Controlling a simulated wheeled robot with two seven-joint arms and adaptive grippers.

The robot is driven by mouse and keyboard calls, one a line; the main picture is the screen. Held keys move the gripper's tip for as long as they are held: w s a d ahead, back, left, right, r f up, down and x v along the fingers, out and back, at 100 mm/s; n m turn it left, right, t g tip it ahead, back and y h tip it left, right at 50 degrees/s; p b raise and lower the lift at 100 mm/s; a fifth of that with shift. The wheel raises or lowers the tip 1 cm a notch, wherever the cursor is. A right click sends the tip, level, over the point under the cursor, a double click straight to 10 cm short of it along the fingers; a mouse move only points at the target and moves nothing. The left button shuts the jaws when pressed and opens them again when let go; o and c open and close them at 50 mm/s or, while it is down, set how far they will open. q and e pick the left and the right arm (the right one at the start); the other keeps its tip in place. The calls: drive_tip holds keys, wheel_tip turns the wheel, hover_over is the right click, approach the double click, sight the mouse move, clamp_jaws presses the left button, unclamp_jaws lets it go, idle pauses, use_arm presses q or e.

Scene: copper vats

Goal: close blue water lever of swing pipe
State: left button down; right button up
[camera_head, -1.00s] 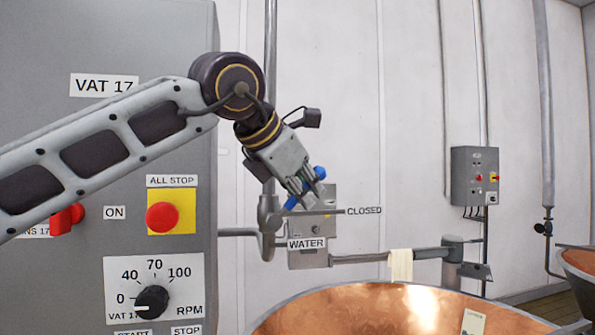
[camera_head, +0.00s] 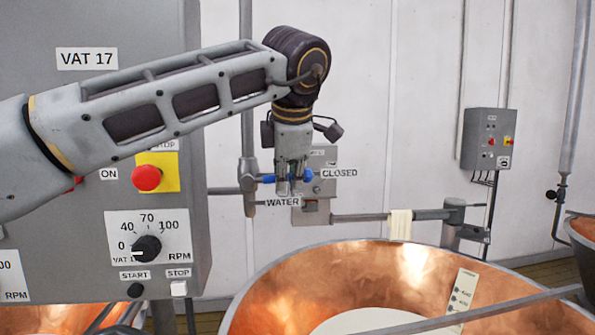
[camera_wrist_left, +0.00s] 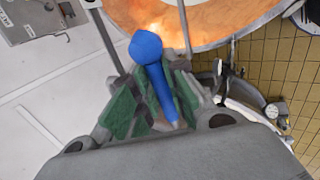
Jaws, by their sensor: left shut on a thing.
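The blue water lever (camera_head: 307,177) lies roughly level in the head view, with its right end toward the CLOSED label (camera_head: 340,173). My left gripper (camera_head: 290,187) hangs down over it, shut on it, and hides its middle. In the left wrist view the blue lever (camera_wrist_left: 149,52) runs between the green finger pads of my left gripper (camera_wrist_left: 152,100), its rounded end sticking out past them. The swing pipe (camera_head: 365,217) extends right from the valve, with a pale cloth (camera_head: 400,226) over it. My right gripper is not seen.
A grey control panel (camera_head: 110,190) with a red stop button (camera_head: 147,178) stands at left, behind my left arm. An open copper vat (camera_head: 300,275) lies below the pipe. A small grey wall box (camera_head: 488,140) is at right.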

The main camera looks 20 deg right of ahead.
use_arm(q)
drive_tip(key=shift+s+d+f, duration=0.2)
drive_tip(key=shift+d+f, duration=0.05)
drive_tip(key=shift+f, duration=0.05)
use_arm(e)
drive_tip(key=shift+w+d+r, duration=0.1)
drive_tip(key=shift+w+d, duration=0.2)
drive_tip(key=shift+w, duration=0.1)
use_arm(q)
drive_tip(key=shift+f, duration=0.1)
drive_tip(key=c, duration=1.5)
unclamp_jaws()
drive_tip(key=shift+c, duration=0.2)
drive_tip(key=shift+o, duration=0.5)
drive_tip(key=shift+d, duration=0.45)
drive_tip(key=shift+a, duration=0.4)
drive_tip(key=shift+a+r, duration=0.1)
drive_tip(key=shift+r, duration=0.3)
drive_tip(key=d+v, duration=0.1)
drive_tip(key=v, duration=1)
drive_tip(key=shift+s+d, duration=0.15)
drive_tip(key=shift+s, duration=0.15)
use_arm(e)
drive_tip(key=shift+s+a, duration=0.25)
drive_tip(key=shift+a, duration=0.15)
